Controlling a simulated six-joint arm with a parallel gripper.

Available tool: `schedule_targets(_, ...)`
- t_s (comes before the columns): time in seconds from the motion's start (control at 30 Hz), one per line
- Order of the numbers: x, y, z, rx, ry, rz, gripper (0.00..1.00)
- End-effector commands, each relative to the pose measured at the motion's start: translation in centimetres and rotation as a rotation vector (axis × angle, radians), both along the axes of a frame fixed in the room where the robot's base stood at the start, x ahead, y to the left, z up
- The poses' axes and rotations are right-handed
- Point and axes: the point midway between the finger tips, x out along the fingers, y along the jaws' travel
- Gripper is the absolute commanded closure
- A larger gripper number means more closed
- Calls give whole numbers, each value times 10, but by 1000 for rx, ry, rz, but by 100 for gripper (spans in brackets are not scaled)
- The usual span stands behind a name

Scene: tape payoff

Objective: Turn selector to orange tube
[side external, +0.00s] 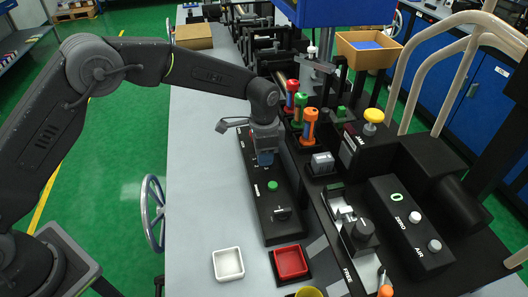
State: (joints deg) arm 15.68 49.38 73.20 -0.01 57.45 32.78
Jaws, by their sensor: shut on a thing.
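My gripper (265,160) points down over the far half of a long black control panel (250,165). It is shut on what seems to be the selector on this panel; the fingers hide the selector, so I cannot tell which way it points. An orange tube (309,128) stands upright in a black rack to the right of my gripper. A green tube (300,106) and a red tube (292,92) stand behind it. My gripper is apart from the tubes.
A green button (272,186) and a black knob (282,212) are on the panel's near half. A white tray (228,263) and a red tray (290,262) lie in front. A grey-white block (322,162) and a yellow button (373,116) are to the right. The table's left side is clear.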

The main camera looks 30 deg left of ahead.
Motion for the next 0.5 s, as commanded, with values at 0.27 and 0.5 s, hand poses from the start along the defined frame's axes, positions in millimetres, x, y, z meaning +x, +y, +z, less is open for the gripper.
schedule_targets(0.27,0,0,1,-1,-1,232,90)
schedule_targets(0.5,0,0,1,-1,-1,384,90)
